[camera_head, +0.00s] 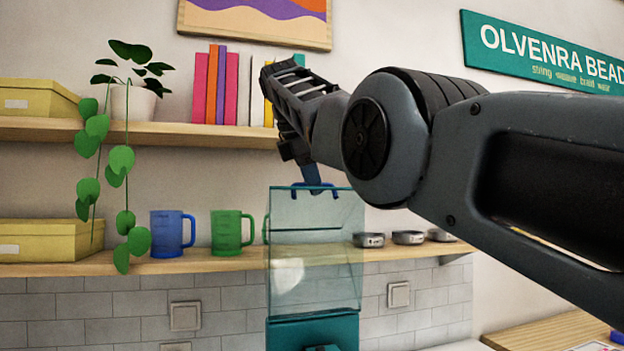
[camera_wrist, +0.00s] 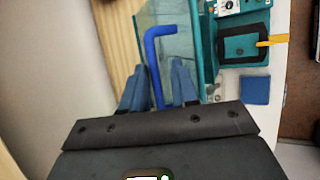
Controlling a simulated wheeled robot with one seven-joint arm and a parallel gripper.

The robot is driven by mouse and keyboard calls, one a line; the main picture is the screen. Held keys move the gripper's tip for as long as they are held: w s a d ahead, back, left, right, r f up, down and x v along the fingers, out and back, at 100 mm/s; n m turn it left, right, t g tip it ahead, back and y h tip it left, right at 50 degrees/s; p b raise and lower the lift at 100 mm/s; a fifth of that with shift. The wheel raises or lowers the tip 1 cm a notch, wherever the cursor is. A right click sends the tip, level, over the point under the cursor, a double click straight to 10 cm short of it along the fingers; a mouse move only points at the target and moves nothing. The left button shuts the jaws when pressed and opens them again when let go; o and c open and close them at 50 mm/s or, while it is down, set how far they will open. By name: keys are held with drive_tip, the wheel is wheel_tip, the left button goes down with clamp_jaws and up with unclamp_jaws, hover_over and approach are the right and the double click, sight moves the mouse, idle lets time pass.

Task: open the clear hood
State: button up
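The clear hood (camera_head: 315,240) stands upright as a see-through greenish panel above a teal base (camera_head: 312,333) in the head view. Its blue handle (camera_head: 333,188) is at the top edge. My gripper (camera_head: 312,180) reaches down to that handle from above. In the wrist view, the handle (camera_wrist: 154,62) runs between the two blue fingers of my gripper (camera_wrist: 157,85), with narrow gaps showing beside it. The fingers look open around it. The hood's pane (camera_wrist: 180,42) shows beyond the fingers. Part of the base is cut off at the bottom of the head view.
A wooden shelf (camera_head: 210,264) behind the hood carries a blue mug (camera_head: 168,234), a green mug (camera_head: 228,231) and small metal tins (camera_head: 408,238). An upper shelf (camera_head: 200,135) holds books and a trailing plant (camera_head: 122,160). A wooden surface (camera_head: 555,332) is at lower right.

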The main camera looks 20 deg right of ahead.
drive_tip(key=shift+o, duration=0.6)
drive_tip(key=shift+r, duration=0.15)
drive_tip(key=shift+v, duration=3.8)
